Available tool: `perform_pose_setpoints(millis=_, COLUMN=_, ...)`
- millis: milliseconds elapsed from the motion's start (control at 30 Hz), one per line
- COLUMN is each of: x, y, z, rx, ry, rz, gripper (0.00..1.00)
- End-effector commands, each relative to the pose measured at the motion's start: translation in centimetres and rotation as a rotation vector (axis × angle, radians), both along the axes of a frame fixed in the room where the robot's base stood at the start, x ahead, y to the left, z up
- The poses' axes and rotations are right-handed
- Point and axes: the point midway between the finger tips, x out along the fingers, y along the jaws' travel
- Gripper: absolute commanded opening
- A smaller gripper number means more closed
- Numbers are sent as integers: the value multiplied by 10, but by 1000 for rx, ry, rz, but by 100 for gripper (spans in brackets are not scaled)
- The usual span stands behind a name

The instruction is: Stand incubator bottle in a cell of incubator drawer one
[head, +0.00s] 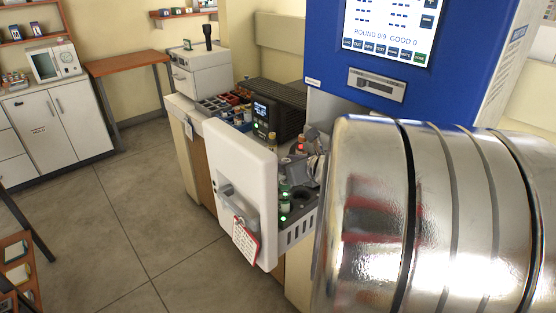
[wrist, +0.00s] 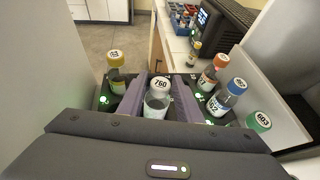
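In the wrist view, a clear bottle with a white cap marked 760 (wrist: 158,98) stands between the two grey-purple fingers of my gripper (wrist: 158,92). The fingers appear to press on both its sides; its base is hidden. The open incubator drawer (head: 243,185) has a white front, and my gripper (head: 301,172) is over its inside in the head view. In the wrist view, a yellow-capped bottle (wrist: 115,65) is left of my gripper. An orange-capped (wrist: 213,72), a blue-capped (wrist: 228,97) and a green-capped bottle (wrist: 254,127) are to the right.
A red-and-white tag (head: 246,241) hangs from the drawer front. Behind the drawer are a black device with a screen (head: 272,115) and a rack of coloured items (head: 222,103) on the bench. The blue incubator housing (head: 390,75) rises close behind my arm. Open floor lies left.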

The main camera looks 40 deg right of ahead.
Motion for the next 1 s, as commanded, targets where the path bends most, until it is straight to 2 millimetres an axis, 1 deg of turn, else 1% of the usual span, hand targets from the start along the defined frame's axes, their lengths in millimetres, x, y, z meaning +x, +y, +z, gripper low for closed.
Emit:
perform_pose_setpoints(millis=33, x=0, y=0, z=0, rx=0, ry=0, rz=0, gripper=36)
perform_pose_setpoints(millis=100, x=0, y=0, z=0, rx=0, ry=0, rz=0, gripper=40)
perform_pose_setpoints(millis=467, x=-1, y=0, z=3, rx=-1, ry=0, rz=0, gripper=40)
perform_pose_setpoints(millis=667, x=-15, y=2, z=11, rx=-2, ry=-2, rz=-1, gripper=40)
perform_pose_setpoints(millis=1000, x=-55, y=8, z=30, rx=-3, ry=-2, rz=-3, gripper=40)
